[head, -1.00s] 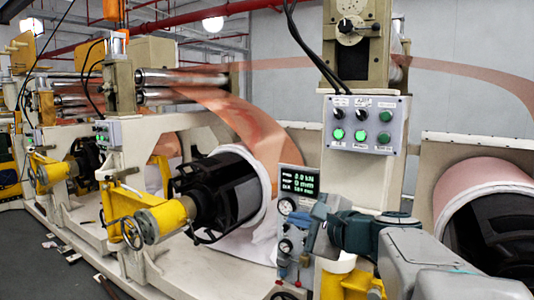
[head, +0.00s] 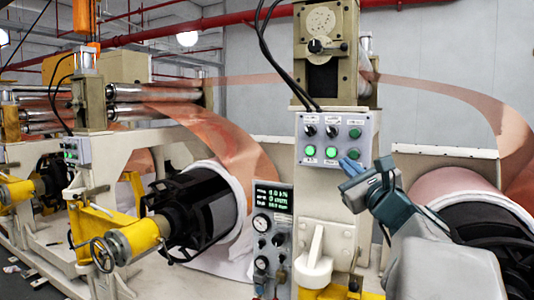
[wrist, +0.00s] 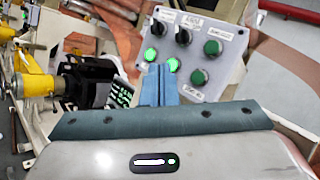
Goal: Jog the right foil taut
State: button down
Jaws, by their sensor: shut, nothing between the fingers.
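The grey control box (head: 340,138) is on a cream post. It has black knobs, two lit green buttons (head: 330,152) in the lower row, and darker green buttons (head: 353,153) at its right. It fills the upper middle of the wrist view (wrist: 222,72). My gripper (head: 347,163) is shut and empty, its blue fingers at the box's lower right edge. In the wrist view its fingertips (wrist: 160,67) overlap the box between the lit buttons; I cannot tell whether they touch. The right foil (head: 470,97) curves in a loose arc down to the right roll (head: 460,186).
A gauge panel with a lit display (head: 272,197) stands left of the post; its digits are too small to read surely. The left foil (head: 228,140) runs down to the left roll (head: 205,195). A yellow handwheel bracket (head: 130,238) stands front left. Black cables (head: 264,50) hang above the box.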

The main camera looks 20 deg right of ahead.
aim_at(354, 155)
jog(key=w+d+p, duration=0.2)
jog(key=w+d, duration=0.3)
jog(key=d, duration=0.1)
jog(key=shift+w+d, duration=0.25)
jog(key=shift+w+d, duration=0.1)
dwell(2.0)
jog(key=shift+w+d, duration=0.2)
jog(key=shift+w+d, duration=0.25)
jog(key=shift+d, duration=0.1)
dwell(0.7)
jog(key=shift+s+a+b, duration=0.1)
jog(key=shift+a+b, duration=0.05)
jog(key=shift+b, duration=0.3)
dwell(2.5)
jog(key=shift+s+a+b, duration=0.45)
jog(key=shift+a, duration=0.05)
